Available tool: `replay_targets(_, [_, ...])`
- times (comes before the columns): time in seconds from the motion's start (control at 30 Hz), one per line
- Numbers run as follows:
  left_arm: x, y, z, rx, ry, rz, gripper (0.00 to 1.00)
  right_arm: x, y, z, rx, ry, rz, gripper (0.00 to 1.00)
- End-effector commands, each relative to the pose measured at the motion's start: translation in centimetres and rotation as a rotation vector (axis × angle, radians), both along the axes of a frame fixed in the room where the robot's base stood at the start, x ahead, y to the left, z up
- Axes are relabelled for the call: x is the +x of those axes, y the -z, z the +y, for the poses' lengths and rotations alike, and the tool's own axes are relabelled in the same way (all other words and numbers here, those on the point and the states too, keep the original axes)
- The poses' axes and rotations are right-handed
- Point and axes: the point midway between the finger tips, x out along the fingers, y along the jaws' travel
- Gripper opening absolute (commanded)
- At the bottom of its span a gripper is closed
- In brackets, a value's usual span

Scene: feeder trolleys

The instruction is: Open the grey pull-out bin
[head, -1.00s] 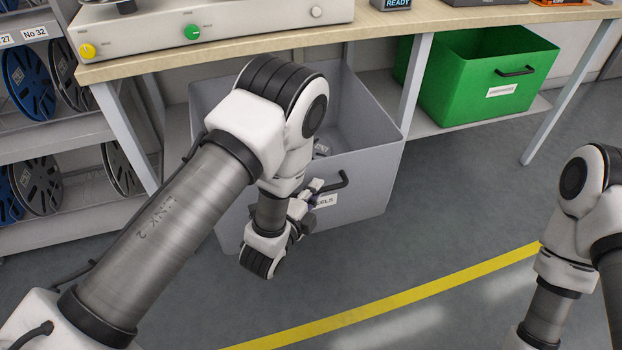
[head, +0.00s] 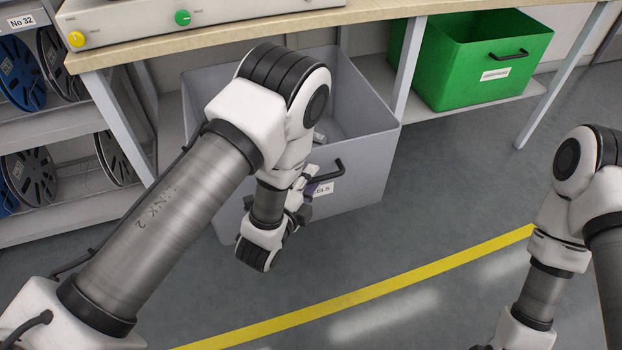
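The grey pull-out bin (head: 365,165) stands out from under the bench, and its open top shows part of the inside. It has a black handle (head: 337,168) and a partly covered white label on its front. My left gripper (head: 307,186) is at the left part of the handle, in front of the bin. The fingers are small and partly hidden by my wrist, so I cannot tell whether they are closed around the bar. My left arm hides the left part of the bin's front. My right arm is at the right edge; its gripper is out of view.
A green bin (head: 450,80) with its own black handle sits on the lower shelf to the right. The wooden bench top (head: 375,10) is above both bins. A rack with reels (head: 30,175) stands at the left. The floor ahead, with a yellow line (head: 400,283), is clear.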

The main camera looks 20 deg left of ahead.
Motion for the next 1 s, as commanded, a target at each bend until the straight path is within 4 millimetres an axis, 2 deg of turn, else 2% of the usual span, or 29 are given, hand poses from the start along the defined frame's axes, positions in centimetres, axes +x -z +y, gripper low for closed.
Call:
replay_targets(0.3, [-5.7,-0.7,1.2,0.001,0.000,0.006,0.39,0.0,0.0,0.0,0.000,0.000,0.000,0.44])
replay_targets(0.4, [-6.7,-0.9,1.3,0.000,0.000,0.002,0.39,0.0,0.0,0.0,0.000,0.000,0.000,0.44])
replay_targets(1.0, [-6.8,-1.0,1.4,0.000,0.000,0.001,0.39,0.0,0.0,0.0,0.000,0.000,0.000,0.44])
